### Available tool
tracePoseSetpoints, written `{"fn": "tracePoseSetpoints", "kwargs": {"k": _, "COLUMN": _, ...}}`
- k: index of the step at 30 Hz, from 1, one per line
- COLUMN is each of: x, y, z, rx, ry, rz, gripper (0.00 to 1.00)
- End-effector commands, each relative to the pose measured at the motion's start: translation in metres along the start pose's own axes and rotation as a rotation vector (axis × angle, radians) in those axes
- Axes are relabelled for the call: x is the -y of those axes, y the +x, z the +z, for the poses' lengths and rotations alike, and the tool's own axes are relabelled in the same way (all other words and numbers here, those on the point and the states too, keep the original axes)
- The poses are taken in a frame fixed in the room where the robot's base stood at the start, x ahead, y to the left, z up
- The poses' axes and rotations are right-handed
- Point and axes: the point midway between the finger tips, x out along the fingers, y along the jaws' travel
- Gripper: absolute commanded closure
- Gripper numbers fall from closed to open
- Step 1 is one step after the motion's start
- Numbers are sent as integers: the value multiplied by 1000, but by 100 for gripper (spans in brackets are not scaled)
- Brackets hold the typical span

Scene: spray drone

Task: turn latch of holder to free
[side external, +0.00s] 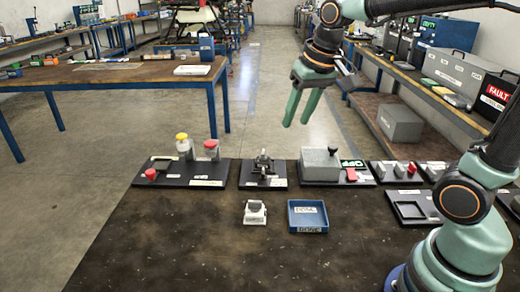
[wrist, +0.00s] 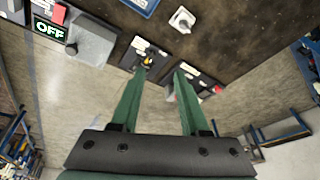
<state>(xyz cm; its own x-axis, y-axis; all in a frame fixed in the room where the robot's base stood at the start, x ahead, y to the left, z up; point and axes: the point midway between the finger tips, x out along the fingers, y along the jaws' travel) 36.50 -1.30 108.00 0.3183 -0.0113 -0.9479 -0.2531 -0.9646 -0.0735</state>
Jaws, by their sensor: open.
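A small dark metal fixture (side external: 264,165) on a black plate, which looks like the holder, stands in the middle of the back row on the bench. It also shows in the wrist view (wrist: 148,57), beside my left fingertip, with a yellow spot on it. Its latch is too small to make out, so I cannot tell its position. My gripper (side external: 295,122) has two green fingers, spread apart and empty. In the side view it hangs above and to the right of the fixture. In the wrist view the gripper (wrist: 160,72) points toward the bench edge.
Left of the fixture, a black plate (side external: 168,182) carries yellow-capped and red-capped jars and a red knob. Right of it stands a grey box (side external: 319,164) with a lever and an OFF sign. A white block (side external: 255,213) and blue tray (side external: 308,228) sit in front. The front left is clear.

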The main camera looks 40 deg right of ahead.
Motion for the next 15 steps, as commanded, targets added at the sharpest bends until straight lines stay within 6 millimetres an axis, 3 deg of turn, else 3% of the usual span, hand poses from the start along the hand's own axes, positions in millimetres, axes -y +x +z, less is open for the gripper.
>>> {"fn": "tracePoseSetpoints", "kwargs": {"k": 6, "x": 2, "y": 33, "z": -47, "rx": 99, "ry": 157, "rz": 37, "gripper": 55}}
{"fn": "tracePoseSetpoints", "kwargs": {"k": 15, "x": -3, "y": 101, "z": -93, "rx": 219, "ry": 371, "rz": 102, "gripper": 55}}
